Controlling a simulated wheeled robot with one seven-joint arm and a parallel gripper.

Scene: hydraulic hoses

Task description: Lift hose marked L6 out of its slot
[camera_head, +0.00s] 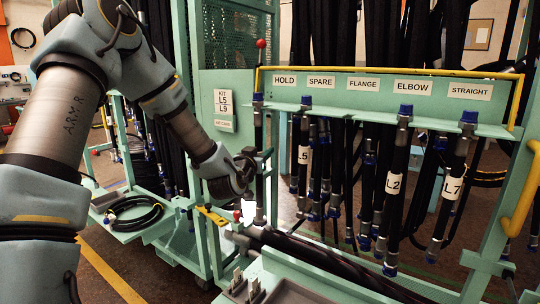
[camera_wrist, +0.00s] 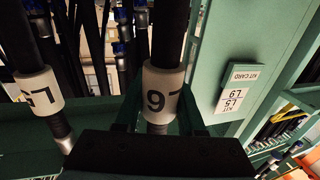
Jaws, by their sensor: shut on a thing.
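The hose marked L6 (camera_wrist: 163,85) runs upright between my gripper's two fingers in the wrist view, its white label upside down there. My gripper (camera_wrist: 158,112) is shut on it at the label. In the head view my gripper (camera_head: 259,158) holds the dark hose (camera_head: 258,128) below the left end of the rack. The hose's blue-capped top (camera_head: 257,98) is at rail height, left of the HOLD label (camera_head: 285,78). I cannot tell whether it is still seated in a slot. Its label is hidden in the head view.
Hose L5 (camera_head: 303,155) hangs close to the right; it also shows in the wrist view (camera_wrist: 39,92). Hoses L2 (camera_head: 394,184) and L7 (camera_head: 452,188) hang farther right. A kit card (camera_head: 225,110) is on the green panel. A yellow bar (camera_head: 390,70) runs above the labels.

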